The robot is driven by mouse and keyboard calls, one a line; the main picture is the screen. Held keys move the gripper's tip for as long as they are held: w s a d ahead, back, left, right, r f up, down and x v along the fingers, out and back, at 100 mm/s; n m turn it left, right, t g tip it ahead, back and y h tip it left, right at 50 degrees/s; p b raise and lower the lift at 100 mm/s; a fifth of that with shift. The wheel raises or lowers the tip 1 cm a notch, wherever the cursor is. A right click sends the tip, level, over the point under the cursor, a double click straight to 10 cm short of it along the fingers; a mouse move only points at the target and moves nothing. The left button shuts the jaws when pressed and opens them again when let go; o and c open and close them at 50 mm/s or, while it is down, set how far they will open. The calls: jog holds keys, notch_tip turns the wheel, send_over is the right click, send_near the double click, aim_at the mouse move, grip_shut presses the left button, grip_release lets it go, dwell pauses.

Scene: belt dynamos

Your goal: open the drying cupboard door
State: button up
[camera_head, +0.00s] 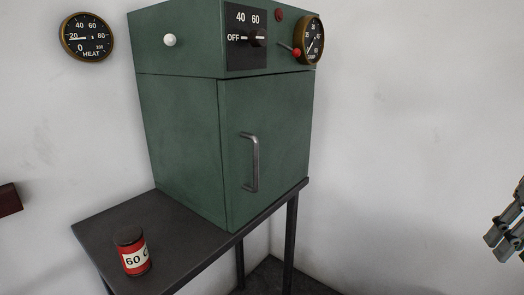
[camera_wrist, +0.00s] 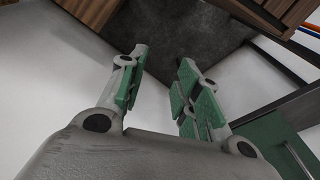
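The drying cupboard (camera_head: 185,130) is a green metal box on a dark stand. Its door (camera_head: 275,125) is closed, with a grey vertical bar handle (camera_head: 252,162) near the door's left edge. My gripper (camera_head: 502,240) shows at the right edge of the head view, well to the right of the handle and apart from it. In the wrist view my gripper (camera_wrist: 155,90) has its two fingers with green pads spread apart and nothing between them. The green door (camera_wrist: 275,142) and part of its handle (camera_wrist: 298,158) show at the lower right of the wrist view.
A switch panel (camera_head: 247,52) and a clock-like dial (camera_head: 312,40) are above the door. A HEAT gauge (camera_head: 86,38) hangs on the wall. The space right of the cupboard looks clear.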

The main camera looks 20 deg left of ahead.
jog(key=s+a+f+m+g+y, duration=0.1)
jog(key=a+f+m+g+y, duration=0.2)
jog(key=a, duration=1)
jog(key=s+a+f+m+g+y, duration=0.25)
jog(key=a+m+y, duration=0.2)
jog(key=a, duration=0.85)
jog(key=w+a+r+m+t+y, duration=0.2)
jog(key=w+a+r+m+y, duration=0.1)
jog(key=a, duration=0.4)
jog(key=w+a+r+m+t+y, duration=0.3)
jog(key=w+a+r+m, duration=0.2)
jog(key=w+a+m, duration=0.1)
jog(key=w+a+r+m+t+y, duration=0.2)
jog(key=w+a+m, duration=0.3)
jog(key=a, duration=0.4)
jog(key=shift+w+a+r+y, duration=0.2)
jog(key=shift+w+r+y, duration=0.1)
jog(key=shift+r, duration=0.15)
jog(key=shift+w+a+r+y, duration=0.15)
jog(key=shift+w+r, duration=0.1)
jog(key=shift+r, duration=0.2)
grip_shut()
